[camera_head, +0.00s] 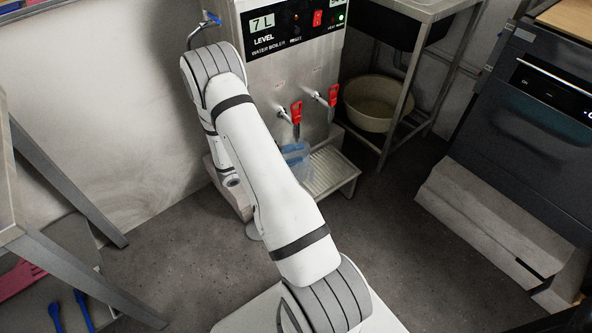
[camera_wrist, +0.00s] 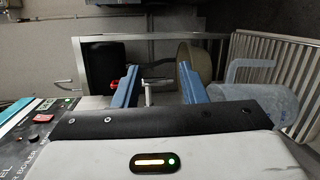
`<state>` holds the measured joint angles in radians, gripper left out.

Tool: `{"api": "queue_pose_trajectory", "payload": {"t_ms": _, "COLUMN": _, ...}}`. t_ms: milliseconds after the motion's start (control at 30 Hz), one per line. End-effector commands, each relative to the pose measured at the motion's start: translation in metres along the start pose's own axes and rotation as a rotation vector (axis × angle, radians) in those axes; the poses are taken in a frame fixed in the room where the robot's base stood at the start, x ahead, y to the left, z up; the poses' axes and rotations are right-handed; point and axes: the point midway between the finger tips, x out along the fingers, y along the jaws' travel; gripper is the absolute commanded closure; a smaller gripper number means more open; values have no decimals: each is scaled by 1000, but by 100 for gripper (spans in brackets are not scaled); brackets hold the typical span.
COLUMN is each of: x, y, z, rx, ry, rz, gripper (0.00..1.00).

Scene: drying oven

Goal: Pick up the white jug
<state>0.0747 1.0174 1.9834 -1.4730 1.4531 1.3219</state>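The jug looks pale blue and translucent rather than plain white. In the head view the jug (camera_head: 297,156) stands at the drip tray below the taps, partly hidden behind my arm. In the wrist view, which is turned sideways, the jug (camera_wrist: 266,98) is at the right, with its looped handle toward the top of the picture. My gripper (camera_wrist: 160,72) shows two blue fingers spread apart with nothing held between them. The jug lies to the right of both fingers in that view, outside the gap. My gripper is hidden behind my arm in the head view.
The water boiler (camera_head: 295,75) has two red-handled taps (camera_head: 297,112) above the slatted drip tray (camera_head: 329,171). A beige basin (camera_head: 375,103) sits on a metal rack at the right. A dark oven (camera_head: 530,120) stands further right. The floor between is open.

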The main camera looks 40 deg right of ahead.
Motion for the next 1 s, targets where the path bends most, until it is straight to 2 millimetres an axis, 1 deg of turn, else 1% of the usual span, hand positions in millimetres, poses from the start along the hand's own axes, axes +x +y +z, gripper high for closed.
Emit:
{"api": "queue_pose_trajectory", "payload": {"t_ms": 33, "x": 6, "y": -30, "z": -8, "rx": 0, "ry": 45, "rz": 38, "gripper": 62}}
{"api": "queue_pose_trajectory", "payload": {"t_ms": 100, "x": 12, "y": -58, "z": -18, "rx": 18, "ry": 112, "rz": 80, "gripper": 62}}
{"api": "queue_pose_trajectory", "payload": {"t_ms": 200, "x": 16, "y": -92, "z": -29, "rx": 44, "ry": 199, "rz": 118, "gripper": 62}}
{"api": "queue_pose_trajectory", "payload": {"t_ms": 300, "x": 19, "y": -117, "z": -35, "rx": 65, "ry": 263, "rz": 137, "gripper": 62}}
{"api": "queue_pose_trajectory", "payload": {"t_ms": 400, "x": 20, "y": -131, "z": -38, "rx": 79, "ry": 302, "rz": 145, "gripper": 62}}
{"api": "queue_pose_trajectory", "payload": {"t_ms": 467, "x": 22, "y": -134, "z": -39, "rx": 85, "ry": 313, "rz": 146, "gripper": 62}}
{"api": "queue_pose_trajectory", "payload": {"t_ms": 567, "x": 31, "y": -135, "z": -43, "rx": 89, "ry": 319, "rz": 147, "gripper": 62}}
{"api": "queue_pose_trajectory", "payload": {"t_ms": 767, "x": 53, "y": -130, "z": -48, "rx": 88, "ry": 316, "rz": 147, "gripper": 62}}
{"api": "queue_pose_trajectory", "payload": {"t_ms": 1000, "x": 85, "y": -121, "z": -58, "rx": 88, "ry": 316, "rz": 147, "gripper": 62}}
